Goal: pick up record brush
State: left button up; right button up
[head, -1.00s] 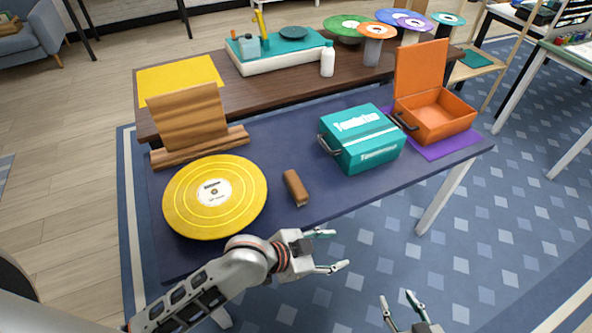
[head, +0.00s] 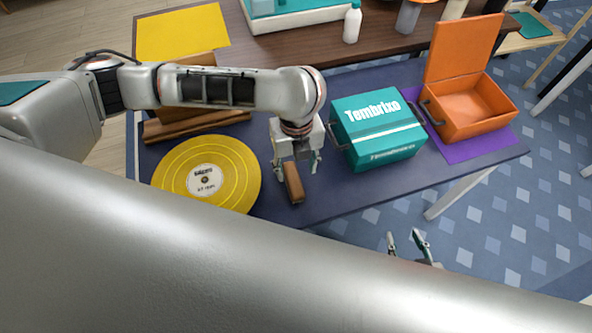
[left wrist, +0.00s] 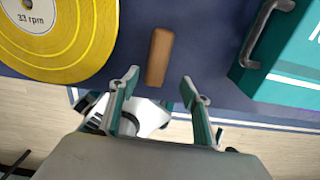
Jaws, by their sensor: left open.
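The record brush (head: 294,184) is a small brown block lying on the dark blue table, between the yellow record and the teal box. My left gripper (head: 298,170) is above it, pointing down, its fingers apart and empty. In the left wrist view the brush (left wrist: 159,57) lies just beyond the gap between the open fingertips of my left gripper (left wrist: 160,82). I cannot tell the exact height between them. My right gripper (head: 408,240) shows its two fingers apart and empty, off the table's front edge.
The yellow record (head: 235,180) lies to the left of the brush. The teal box (head: 378,128) with a handle stands to its right. An open orange case (head: 478,108) sits on a purple mat (head: 452,160) farther right. A wooden stand (head: 165,130) is behind the record.

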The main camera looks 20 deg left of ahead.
aim_at(294, 182)
pick_arm(q)
notch_tip(294, 182, down, 3)
jog(key=shift+s+a+r+b, duration=0.1)
jog(key=shift+s+b, duration=0.05)
jog(key=shift+b, duration=0.2)
notch_tip(294, 182, down, 5)
jog(key=shift+a+r+b, duration=0.1)
jog(key=shift+a+b, duration=0.05)
jog(key=shift+b, duration=0.5)
jog(key=c, duration=1.2)
